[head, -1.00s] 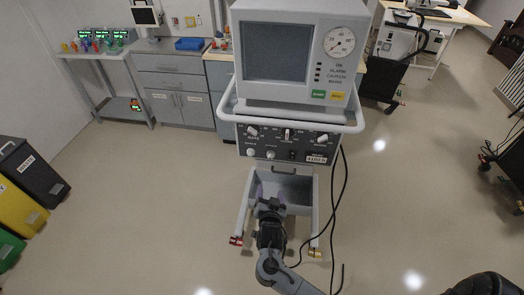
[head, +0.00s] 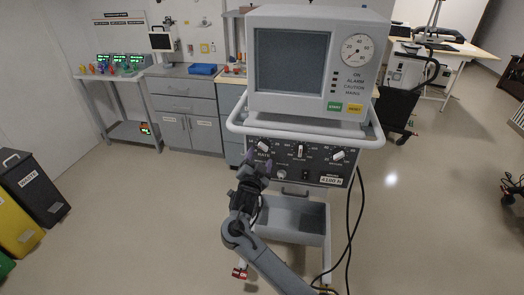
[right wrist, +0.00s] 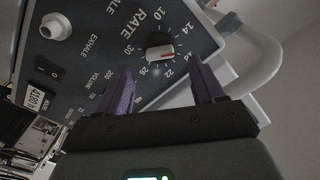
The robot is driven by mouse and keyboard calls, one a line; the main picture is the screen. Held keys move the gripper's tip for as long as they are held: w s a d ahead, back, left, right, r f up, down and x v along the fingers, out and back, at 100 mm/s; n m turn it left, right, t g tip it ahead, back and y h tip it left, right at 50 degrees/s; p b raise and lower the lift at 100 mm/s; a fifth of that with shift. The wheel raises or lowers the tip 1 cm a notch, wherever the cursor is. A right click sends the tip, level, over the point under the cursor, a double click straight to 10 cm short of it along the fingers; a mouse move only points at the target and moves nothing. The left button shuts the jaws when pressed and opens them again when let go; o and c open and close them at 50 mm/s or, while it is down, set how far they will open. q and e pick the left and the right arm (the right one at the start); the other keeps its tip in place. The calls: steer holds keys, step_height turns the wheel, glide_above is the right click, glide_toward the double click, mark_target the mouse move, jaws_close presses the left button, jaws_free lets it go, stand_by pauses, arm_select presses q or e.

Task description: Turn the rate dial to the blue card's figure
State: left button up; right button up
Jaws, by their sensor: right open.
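The rate dial (head: 263,146) is a white knob at the left of the ventilator's black control panel (head: 318,166). In the right wrist view the rate dial (right wrist: 160,46) has a red mark on its face, toward the 18–22 side of the scale, though I cannot read the exact figure. My right gripper (head: 261,161) is just below the dial in the head view. In the right wrist view its open purple fingers (right wrist: 163,65) lie to either side of the dial, apart from it and empty between. I do not make out a blue card. My left gripper is out of view.
A rail (head: 305,138) runs around the ventilator above the panel. A grey open bin (head: 292,222) hangs below, and black cables (head: 351,235) trail at the right. A blue tray (head: 202,69) is on the back counter.

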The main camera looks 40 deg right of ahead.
mark_target(263, 149)
steer(key=shift+x, duration=2.6)
steer(key=c, duration=1.1)
steer(key=shift+o, duration=0.2)
steer(key=n+p, duration=0.2)
steer(key=n, duration=0.1)
steer(key=shift+r+p, duration=0.2)
steer(key=shift+p, duration=0.15)
steer(key=shift+f+n+p, duration=0.1)
steer(key=shift+n+p, duration=0.4)
steer(key=shift+n, duration=0.4)
steer(key=shift+f+n, duration=0.15)
steer(key=shift+n, duration=0.15)
